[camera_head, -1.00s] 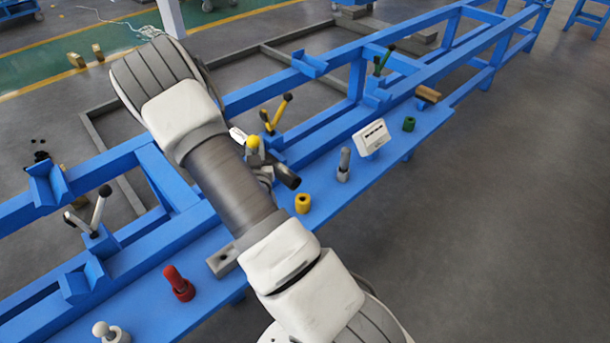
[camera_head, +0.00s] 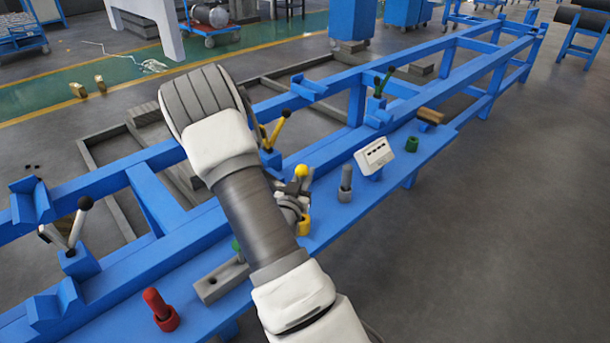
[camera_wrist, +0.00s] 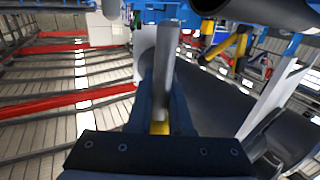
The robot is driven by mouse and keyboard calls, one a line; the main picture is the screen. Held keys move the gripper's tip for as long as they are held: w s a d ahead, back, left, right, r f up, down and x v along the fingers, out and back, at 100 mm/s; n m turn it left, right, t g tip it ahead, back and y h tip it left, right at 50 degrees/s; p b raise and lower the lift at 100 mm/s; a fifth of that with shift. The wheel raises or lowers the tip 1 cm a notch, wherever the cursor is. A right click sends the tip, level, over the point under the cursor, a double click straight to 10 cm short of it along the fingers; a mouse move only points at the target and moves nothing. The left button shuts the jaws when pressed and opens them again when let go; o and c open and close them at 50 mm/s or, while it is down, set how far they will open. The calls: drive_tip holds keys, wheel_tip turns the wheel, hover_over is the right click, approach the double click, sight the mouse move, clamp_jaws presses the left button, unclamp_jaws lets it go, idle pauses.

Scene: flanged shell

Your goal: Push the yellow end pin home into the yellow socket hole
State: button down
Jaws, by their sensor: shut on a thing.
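The yellow end pin shows in the head view as a yellow ball top (camera_head: 301,171) standing just above my gripper (camera_head: 294,199). My gripper is shut on the pin below the ball. The yellow socket (camera_head: 304,226) is on the blue bench, directly below the gripper and partly covered by it. The pin looks roughly upright over the socket; the gripper hides its lower end, so I cannot tell whether the tip touches or enters the hole. In the wrist view, a small yellow patch (camera_wrist: 160,128) shows at the gripper, with a blurred grey bar beyond it.
A grey pin (camera_head: 345,183) stands right of the yellow socket, then a white box (camera_head: 374,156) and a green socket (camera_head: 412,145). A grey block (camera_head: 221,281) lies left of my arm. Yellow-handled clamp (camera_head: 273,132) stands behind the gripper.

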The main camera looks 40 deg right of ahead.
drive_tip(key=shift+f+b, duration=0.15)
drive_tip(key=shift+b, duration=0.2)
wheel_tip(320, 180, down, 6)
drive_tip(key=b, duration=0.5)
drive_tip(key=shift+r, duration=0.2)
drive_tip(key=shift+b, duration=0.5)
idle(0.5)
drive_tip(key=shift+a+f, duration=0.1)
drive_tip(key=shift+f, duration=0.7)
idle(2.4)
drive_tip(key=shift+r, duration=0.35)
drive_tip(key=shift+f, duration=0.45)
idle(1.7)
